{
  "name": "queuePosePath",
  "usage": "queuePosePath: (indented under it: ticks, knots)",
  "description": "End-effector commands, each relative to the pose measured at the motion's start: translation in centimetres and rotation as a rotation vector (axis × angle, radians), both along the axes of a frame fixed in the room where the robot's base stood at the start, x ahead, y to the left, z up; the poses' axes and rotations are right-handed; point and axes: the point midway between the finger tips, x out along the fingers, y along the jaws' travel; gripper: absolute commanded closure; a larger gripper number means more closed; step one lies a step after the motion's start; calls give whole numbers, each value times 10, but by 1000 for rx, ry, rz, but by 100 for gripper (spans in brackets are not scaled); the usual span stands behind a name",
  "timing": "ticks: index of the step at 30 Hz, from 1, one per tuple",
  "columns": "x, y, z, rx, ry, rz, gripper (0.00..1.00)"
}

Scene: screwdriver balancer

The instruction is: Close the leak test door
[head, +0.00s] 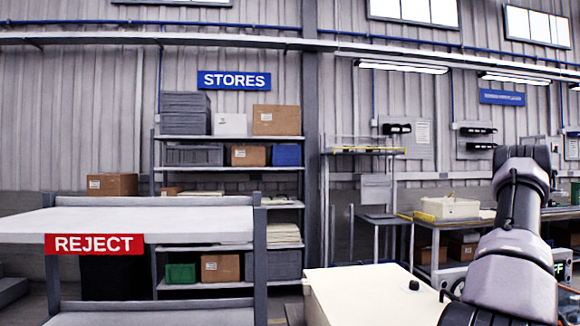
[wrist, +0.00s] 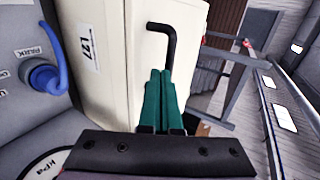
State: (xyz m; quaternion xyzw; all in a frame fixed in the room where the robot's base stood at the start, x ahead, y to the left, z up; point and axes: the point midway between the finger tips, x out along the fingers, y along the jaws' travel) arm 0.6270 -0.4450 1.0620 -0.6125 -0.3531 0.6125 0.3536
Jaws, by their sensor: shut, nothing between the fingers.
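A cream panel with an "L27" label (wrist: 110,70) fills the upper middle of the wrist view; I take it for the leak test door or its housing. A black bent rod (wrist: 168,38), which looks like a handle, stands out in front of it. My gripper (wrist: 160,75) has green fingers, pressed together and empty. The fingertips are at the rod's lower end in the picture; I cannot tell whether they touch it. In the head view a cream cabinet (head: 350,295) with a black knob on top stands beside my arm. My gripper is outside that view. The door's angle is unclear.
A grey panel (wrist: 25,110) with a blue connector (wrist: 42,76) and a kPa gauge (wrist: 50,165) is close on the left of the wrist view. A reject rack (head: 150,222) and a stores shelf (head: 230,170) stand to the left. A workbench (head: 445,222) is behind.

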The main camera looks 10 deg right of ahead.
Motion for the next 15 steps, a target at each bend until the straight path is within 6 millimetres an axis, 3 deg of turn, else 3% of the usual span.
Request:
queuePosePath:
  ticks: [6,15]
  knots:
    - [0,-4,-34,0,-1,0,100]
    - [0,-3,-49,0,2,3,100]
